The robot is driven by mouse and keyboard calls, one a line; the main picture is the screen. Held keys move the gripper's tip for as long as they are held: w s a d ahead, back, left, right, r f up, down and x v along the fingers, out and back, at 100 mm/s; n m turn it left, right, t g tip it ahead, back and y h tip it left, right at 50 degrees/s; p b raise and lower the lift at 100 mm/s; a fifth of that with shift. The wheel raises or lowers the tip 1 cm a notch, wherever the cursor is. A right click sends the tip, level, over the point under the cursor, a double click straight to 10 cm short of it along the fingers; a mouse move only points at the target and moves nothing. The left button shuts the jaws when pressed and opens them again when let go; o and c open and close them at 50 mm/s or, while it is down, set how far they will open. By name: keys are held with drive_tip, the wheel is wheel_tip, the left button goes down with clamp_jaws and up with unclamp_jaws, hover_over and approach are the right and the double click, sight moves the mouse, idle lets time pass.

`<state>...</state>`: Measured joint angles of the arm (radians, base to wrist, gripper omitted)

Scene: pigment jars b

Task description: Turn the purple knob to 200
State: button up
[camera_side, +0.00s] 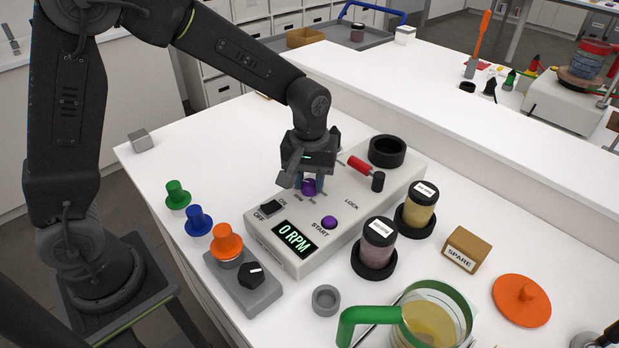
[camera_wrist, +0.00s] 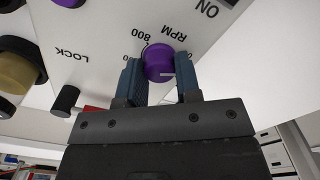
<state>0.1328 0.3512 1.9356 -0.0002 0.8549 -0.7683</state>
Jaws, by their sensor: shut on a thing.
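The purple knob (camera_side: 309,187) stands on the top of the white control box (camera_side: 340,211). In the wrist view the purple knob (camera_wrist: 159,63) sits between the two blue fingers of my gripper (camera_wrist: 161,80), which is shut on it. In the side view my gripper (camera_side: 309,184) reaches down over the knob from above. The labels "RPM" and "800" are readable by the knob; the other scale numbers are partly hidden by the fingers. I cannot tell the knob's exact setting. The display (camera_side: 294,239) reads "0 RPM".
The box also carries a purple START button (camera_side: 329,223), a black ON/OFF switch (camera_side: 271,207), a red-handled lever (camera_side: 361,166) and a black ring (camera_side: 387,151). Two jars (camera_side: 377,243) (camera_side: 419,207) stand at its right. Colored stoppers (camera_side: 199,221) stand at the left.

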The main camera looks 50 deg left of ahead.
sight(310, 182)
drive_tip(key=m, duration=0.5)
drive_tip(key=shift+m, duration=0.4)
drive_tip(key=m, duration=0.4)
drive_tip(key=shift+d+m, duration=0.1)
drive_tip(key=shift+m, duration=0.3)
drive_tip(key=o, duration=0.9)
wheel_tip(310, 182, up, 14)
drive_tip(key=shift+f, duration=0.1)
